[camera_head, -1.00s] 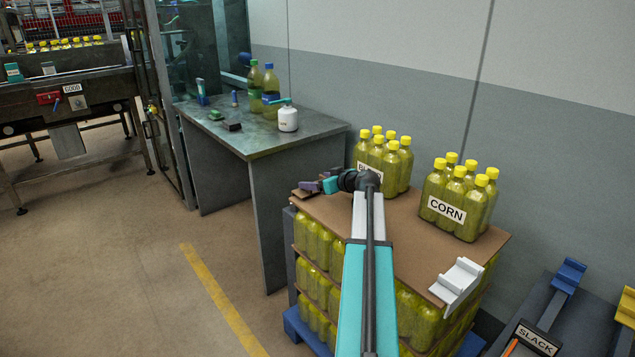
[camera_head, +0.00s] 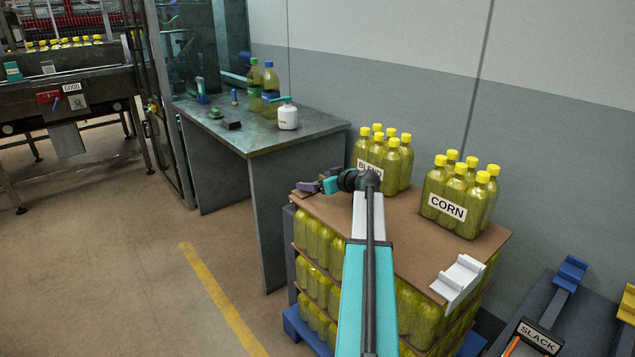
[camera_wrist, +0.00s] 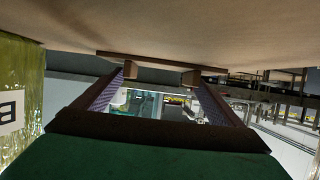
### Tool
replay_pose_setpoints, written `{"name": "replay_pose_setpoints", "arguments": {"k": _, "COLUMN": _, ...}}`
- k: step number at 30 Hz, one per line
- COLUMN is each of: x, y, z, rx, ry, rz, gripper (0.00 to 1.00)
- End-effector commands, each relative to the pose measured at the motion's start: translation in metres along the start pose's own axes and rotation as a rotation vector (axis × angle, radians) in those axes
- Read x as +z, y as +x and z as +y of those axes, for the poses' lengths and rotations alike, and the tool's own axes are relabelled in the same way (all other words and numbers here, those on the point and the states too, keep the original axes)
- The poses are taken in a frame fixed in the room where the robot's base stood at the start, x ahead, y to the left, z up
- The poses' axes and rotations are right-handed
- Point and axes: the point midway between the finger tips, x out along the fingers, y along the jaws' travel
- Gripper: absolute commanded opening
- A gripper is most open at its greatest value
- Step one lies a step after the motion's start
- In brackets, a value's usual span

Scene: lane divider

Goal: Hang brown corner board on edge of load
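My gripper (camera_head: 318,184) reaches over the far left corner of the load, just above its top sheet edge, in the head view. The wrist view looks out between its two purple-padded fingers (camera_wrist: 160,85). The brown corner board (camera_wrist: 160,62) spans across the fingertips there, with two brown blocks between them that seem to touch the pads. In the head view the board is mostly hidden by the gripper. The load's brown top sheet (camera_head: 408,225) covers tiers of yellow-green bottles (camera_head: 325,250). Whether the board rests on the edge I cannot tell.
A white corner board (camera_head: 458,281) sits on the load's near right edge. BLEND bottles (camera_head: 392,160) and CORN bottles (camera_head: 463,200) stand on top, BLEND close to my arm. A grey table (camera_head: 265,140) stands behind left. Floor at left is clear.

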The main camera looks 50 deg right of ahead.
Motion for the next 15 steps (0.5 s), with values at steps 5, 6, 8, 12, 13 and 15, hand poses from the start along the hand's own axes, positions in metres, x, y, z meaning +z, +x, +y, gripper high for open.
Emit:
{"name": "replay_pose_setpoints", "arguments": {"k": 5, "x": -0.0001, "y": 0.0000, "z": 0.0000, "rx": 0.000, "ry": 0.000, "rz": 0.000, "gripper": 0.98}}
{"name": "replay_pose_setpoints", "arguments": {"k": 6, "x": -0.0001, "y": 0.0000, "z": 0.0000, "rx": 0.000, "ry": 0.000, "rz": 0.000, "gripper": 0.98}}
{"name": "replay_pose_setpoints", "arguments": {"k": 8, "x": 0.0001, "y": 0.0000, "z": 0.0000, "rx": 0.000, "ry": 0.000, "rz": 0.000, "gripper": 0.98}}
{"name": "replay_pose_setpoints", "arguments": {"k": 12, "x": 0.0001, "y": -0.0019, "z": 0.0000, "rx": 0.000, "ry": 0.000, "rz": 0.000, "gripper": 0.98}}
{"name": "replay_pose_setpoints", "arguments": {"k": 13, "x": 0.0001, "y": -0.0030, "z": 0.0000, "rx": 0.000, "ry": 0.000, "rz": 0.000, "gripper": 0.98}}
{"name": "replay_pose_setpoints", "arguments": {"k": 15, "x": 0.0000, "y": -0.0067, "z": 0.0000, "rx": 0.001, "ry": 0.000, "rz": 0.000, "gripper": 0.98}}
